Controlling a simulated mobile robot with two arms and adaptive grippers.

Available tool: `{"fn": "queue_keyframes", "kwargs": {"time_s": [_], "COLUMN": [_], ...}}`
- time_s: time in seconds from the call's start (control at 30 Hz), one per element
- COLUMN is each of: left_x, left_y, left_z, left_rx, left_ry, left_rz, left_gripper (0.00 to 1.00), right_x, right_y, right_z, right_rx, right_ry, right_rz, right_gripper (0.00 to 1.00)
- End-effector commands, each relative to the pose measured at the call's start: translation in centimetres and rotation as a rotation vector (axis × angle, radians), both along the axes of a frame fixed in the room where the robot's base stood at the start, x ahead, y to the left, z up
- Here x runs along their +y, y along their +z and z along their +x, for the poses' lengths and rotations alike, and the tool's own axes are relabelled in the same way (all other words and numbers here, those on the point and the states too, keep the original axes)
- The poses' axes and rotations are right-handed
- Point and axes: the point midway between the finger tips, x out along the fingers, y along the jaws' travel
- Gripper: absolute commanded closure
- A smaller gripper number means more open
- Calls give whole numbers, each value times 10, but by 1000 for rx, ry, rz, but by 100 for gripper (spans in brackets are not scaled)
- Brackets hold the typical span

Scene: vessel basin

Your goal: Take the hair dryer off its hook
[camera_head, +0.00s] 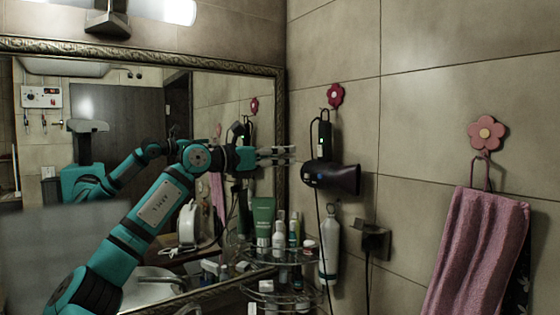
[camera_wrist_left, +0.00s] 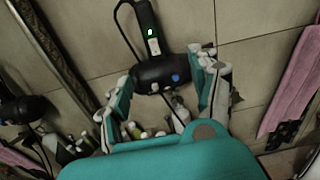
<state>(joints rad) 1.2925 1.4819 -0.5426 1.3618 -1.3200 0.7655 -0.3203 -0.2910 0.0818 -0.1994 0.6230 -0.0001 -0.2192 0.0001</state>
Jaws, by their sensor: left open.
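The black hair dryer (camera_head: 330,178) hangs by its loop from the red flower hook (camera_head: 335,95) on the tiled wall. Its handle points up, with a small green light, and its barrel points right. My left gripper (camera_head: 278,155) is just left of the dryer in the head view. In the left wrist view the dryer (camera_wrist_left: 160,72) lies ahead, between the spread fingers of the left gripper (camera_wrist_left: 160,85). The gripper is open and holds nothing. I cannot tell whether a finger touches the dryer. My right gripper is not in view.
A corner rack (camera_head: 285,258) with several bottles stands below the dryer. A silver bottle (camera_head: 329,252) and a wall socket (camera_head: 372,238) are beside it. A framed mirror (camera_head: 280,110) is at left. A pink towel (camera_head: 475,250) hangs at right.

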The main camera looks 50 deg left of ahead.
Motion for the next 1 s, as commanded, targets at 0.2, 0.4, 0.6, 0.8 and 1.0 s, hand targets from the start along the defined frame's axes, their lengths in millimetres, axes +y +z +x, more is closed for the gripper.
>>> {"fn": "queue_keyframes", "kwargs": {"time_s": [0.2,0.4,0.6,0.8,1.0], "left_x": [12,9,4,1,-2], "left_y": [3,7,7,7,7], "left_z": [-1,31,72,112,144], "left_rx": [17,16,16,17,14], "left_ry": [26,23,22,22,22], "left_rz": [14,11,9,10,8], "left_gripper": [38,38,38,38,38], "right_x": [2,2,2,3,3], "right_y": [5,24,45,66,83], "right_z": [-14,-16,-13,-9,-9], "right_rx": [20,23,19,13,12], "right_ry": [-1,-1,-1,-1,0], "right_rz": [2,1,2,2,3], "right_gripper": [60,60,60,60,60]}}
